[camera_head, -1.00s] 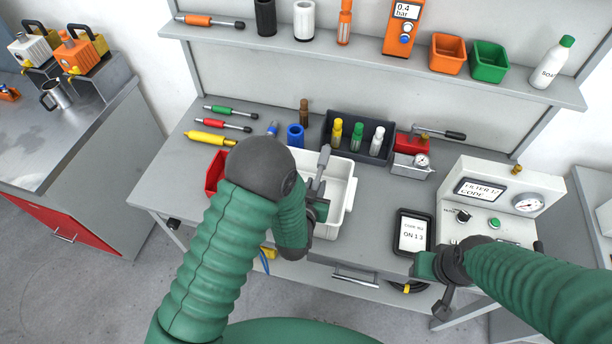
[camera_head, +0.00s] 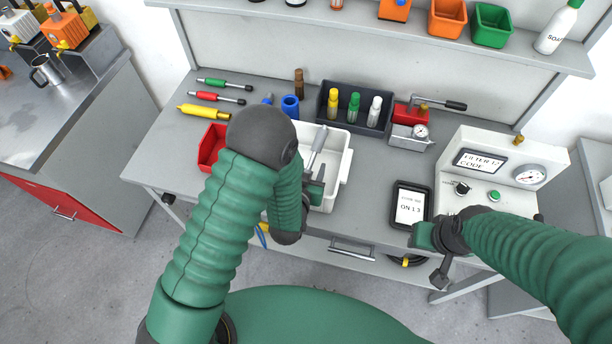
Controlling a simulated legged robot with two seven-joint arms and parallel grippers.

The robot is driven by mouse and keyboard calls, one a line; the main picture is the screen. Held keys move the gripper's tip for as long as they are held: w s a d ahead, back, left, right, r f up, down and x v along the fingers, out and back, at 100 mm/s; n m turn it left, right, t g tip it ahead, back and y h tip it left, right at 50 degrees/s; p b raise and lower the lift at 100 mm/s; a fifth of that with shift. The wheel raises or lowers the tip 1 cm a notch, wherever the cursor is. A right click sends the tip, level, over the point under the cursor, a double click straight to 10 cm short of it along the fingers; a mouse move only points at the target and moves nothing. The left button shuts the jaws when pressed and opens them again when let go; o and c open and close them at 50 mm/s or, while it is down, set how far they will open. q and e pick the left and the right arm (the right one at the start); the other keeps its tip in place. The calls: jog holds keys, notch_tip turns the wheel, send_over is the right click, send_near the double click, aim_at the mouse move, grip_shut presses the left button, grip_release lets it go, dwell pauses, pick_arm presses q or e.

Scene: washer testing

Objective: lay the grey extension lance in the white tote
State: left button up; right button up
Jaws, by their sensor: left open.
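The white tote (camera_head: 346,165) stands on the workbench, left of its middle. A grey lance-like piece (camera_head: 318,141) shows in it, slanting with its upper end towards the tote's far wall; its lower end is hidden by my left gripper. My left gripper (camera_head: 314,188) is open, over the tote's near part and close to the lance's lower end. I cannot tell whether they touch. My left arm hides the tote's left side. My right gripper (camera_head: 440,268) is at the bench's front edge, beside the dark-framed display; its jaw opening is unclear.
A red bin (camera_head: 211,147) is left of the tote. A dark tray (camera_head: 364,122) with several bottles stands behind it. The display (camera_head: 410,205) and a white test panel (camera_head: 487,170) are to the right. Screwdrivers and a yellow tool (camera_head: 203,112) lie at the back left.

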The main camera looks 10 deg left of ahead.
pick_arm(q)
jog(key=s+a+r+g+p, duration=0.2)
jog(key=s+a+r+g, duration=0.2)
jog(key=s+r, duration=0.3)
jog(key=s+a+r+g+p, duration=0.3)
jog(key=s+a+r+g, duration=0.2)
jog(key=s, duration=0.7)
notch_tip(320, 180, up, 2)
jog(key=shift+s+a+r+g, duration=0.15)
jog(key=shift+a+g, duration=0.15)
jog(key=shift+g, duration=0.6)
jog(key=shift+a, duration=0.15)
jog(key=shift+a, duration=0.2)
